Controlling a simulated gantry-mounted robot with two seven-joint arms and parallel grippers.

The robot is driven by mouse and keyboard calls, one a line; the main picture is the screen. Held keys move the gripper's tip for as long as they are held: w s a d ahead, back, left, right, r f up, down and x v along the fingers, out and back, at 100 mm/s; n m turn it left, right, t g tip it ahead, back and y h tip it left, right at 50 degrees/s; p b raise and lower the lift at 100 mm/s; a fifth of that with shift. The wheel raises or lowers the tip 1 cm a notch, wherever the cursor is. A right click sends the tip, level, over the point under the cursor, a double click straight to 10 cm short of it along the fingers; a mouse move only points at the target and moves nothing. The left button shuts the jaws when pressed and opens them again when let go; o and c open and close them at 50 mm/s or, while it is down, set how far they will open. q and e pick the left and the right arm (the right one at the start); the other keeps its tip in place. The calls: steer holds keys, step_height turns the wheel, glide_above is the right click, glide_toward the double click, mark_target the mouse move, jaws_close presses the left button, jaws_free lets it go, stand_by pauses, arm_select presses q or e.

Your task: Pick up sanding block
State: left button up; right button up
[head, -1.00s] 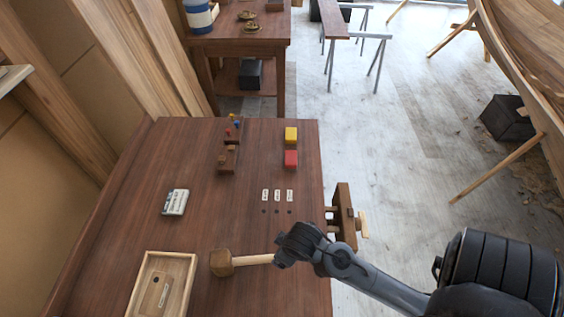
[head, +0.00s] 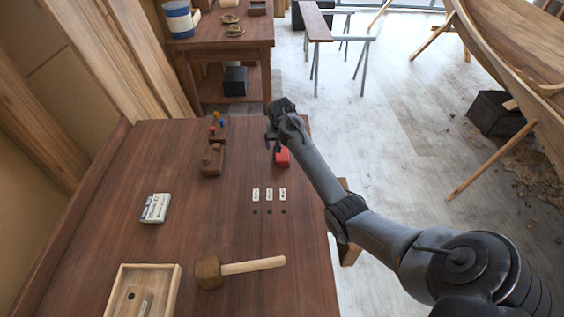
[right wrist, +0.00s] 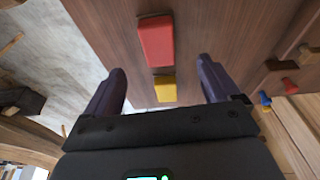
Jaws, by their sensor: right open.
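Two small blocks that may be sanding blocks lie near the bench's far right edge. The red block (head: 282,157) is partly covered by my right gripper (head: 274,143) in the head view; the yellow block is hidden there. The right wrist view shows the red block (right wrist: 156,42) and the yellow block (right wrist: 164,88) lined up between the spread fingers of my right gripper (right wrist: 161,67). The gripper is open and empty, apparently above the blocks; its exact height is unclear. My left gripper is out of view.
A mallet (head: 240,267) and wooden tray (head: 122,282) lie at the bench's near side. A pale lettered packet (head: 155,208) lies left. A small brown wooden tool (head: 212,159) stands left of the gripper. Three labels (head: 269,195) mark the bench, whose middle is clear.

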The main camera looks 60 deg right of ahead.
mark_target(282, 154)
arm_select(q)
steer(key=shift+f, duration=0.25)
arm_select(e)
steer(key=shift+w+d+f+m, duration=0.3)
steer(key=shift+d+f, duration=0.1)
steer(key=shift+d, duration=0.25)
arm_select(q)
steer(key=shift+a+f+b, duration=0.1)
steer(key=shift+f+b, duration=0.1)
steer(key=shift+b, duration=0.1)
arm_select(e)
steer(key=x, duration=0.3)
steer(key=shift+s+f, duration=0.1)
steer(key=shift+f, duration=0.05)
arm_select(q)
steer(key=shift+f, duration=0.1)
arm_select(e)
steer(key=shift+x, duration=1.1)
arm_select(q)
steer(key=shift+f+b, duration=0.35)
steer(key=shift+b, duration=0.1)
arm_select(e)
steer(key=shift+x, duration=2.15)
steer(key=shift+s, duration=0.1)
steer(key=c, duration=1.1)
